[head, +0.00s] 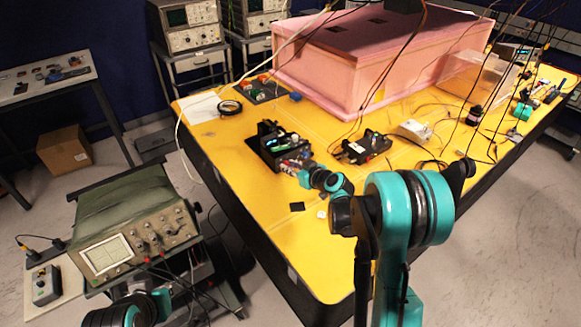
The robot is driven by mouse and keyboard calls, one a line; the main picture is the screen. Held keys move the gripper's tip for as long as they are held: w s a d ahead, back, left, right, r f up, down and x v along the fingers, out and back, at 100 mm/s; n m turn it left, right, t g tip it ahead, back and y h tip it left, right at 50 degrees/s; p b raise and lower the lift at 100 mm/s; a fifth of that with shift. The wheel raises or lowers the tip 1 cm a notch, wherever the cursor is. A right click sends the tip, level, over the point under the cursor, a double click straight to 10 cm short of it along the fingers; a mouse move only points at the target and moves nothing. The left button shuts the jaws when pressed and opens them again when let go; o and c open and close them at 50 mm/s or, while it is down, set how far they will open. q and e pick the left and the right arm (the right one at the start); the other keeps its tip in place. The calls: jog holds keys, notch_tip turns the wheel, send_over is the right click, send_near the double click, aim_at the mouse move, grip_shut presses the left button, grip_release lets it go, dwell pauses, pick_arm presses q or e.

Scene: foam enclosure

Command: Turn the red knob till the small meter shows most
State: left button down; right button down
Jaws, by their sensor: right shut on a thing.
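My right gripper (292,164) reaches in from the lower right, at the front of a black device (268,139) on the yellow table. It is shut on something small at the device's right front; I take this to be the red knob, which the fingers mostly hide. The device has a small greenish lit part on top. A small black box with a pale face (355,148) stands to the right; it may be the small meter, but no reading can be made out. Part of my left arm shows at the bottom left; its gripper is out of view.
A pink foam enclosure (350,80) stands at the back of the yellow table (245,200). A green oscilloscope (130,235) stands on a cart at left. A tape roll (230,107), a white box (414,130) and loose cables lie around. The table's front corner is mostly clear.

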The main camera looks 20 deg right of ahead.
jog(key=shift+s+a+f+n+t+h+b, duration=0.1)
jog(key=shift+a+n+t+h+b, duration=0.1)
jog(key=shift+n+h+b, duration=0.25)
jog(key=shift+a+f+n+t+h+b, duration=0.15)
jog(key=shift+n+t+b, duration=0.1)
jog(key=shift+n, duration=0.4)
jog(key=shift+n+t+h+b, duration=0.55)
jog(key=shift+n+h+b, duration=0.5)
jog(key=shift+n, duration=0.55)
jog(key=shift+r, duration=0.1)
jog(key=c, duration=1.4)
grip_release()
jog(key=shift+o, duration=0.2)
